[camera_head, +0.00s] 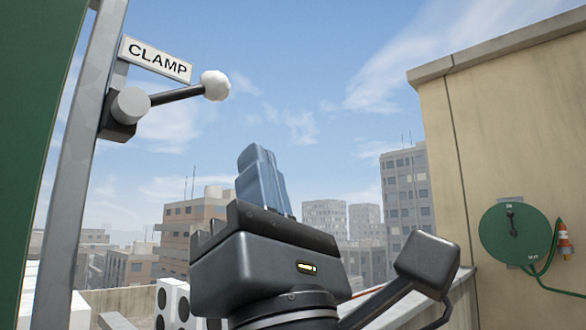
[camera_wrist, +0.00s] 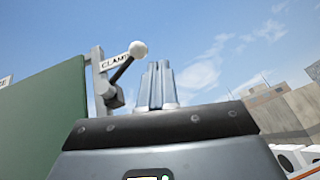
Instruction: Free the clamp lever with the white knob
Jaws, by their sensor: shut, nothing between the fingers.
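The clamp lever (camera_head: 177,95) is a dark rod with a white knob (camera_head: 215,85) at its right end. It runs from a grey pivot (camera_head: 130,104) on a metal post and points right, tilted slightly up. A white sign reading CLAMP (camera_head: 156,59) sits just above it. In the wrist view the lever (camera_wrist: 122,70) and white knob (camera_wrist: 138,49) stand left of my fingers. My gripper (camera_head: 262,170) points upward, its blue-grey fingers shut together and empty. It is below and right of the knob in the head view, apart from it. The fingers also show in the wrist view (camera_wrist: 157,82).
A grey metal post (camera_head: 83,150) and a green panel (camera_head: 35,110) stand at the left. A beige wall (camera_head: 515,130) with a green hose reel (camera_head: 515,234) is at the right. White fan units (camera_head: 172,303) sit low behind my gripper. Open sky surrounds the knob's right side.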

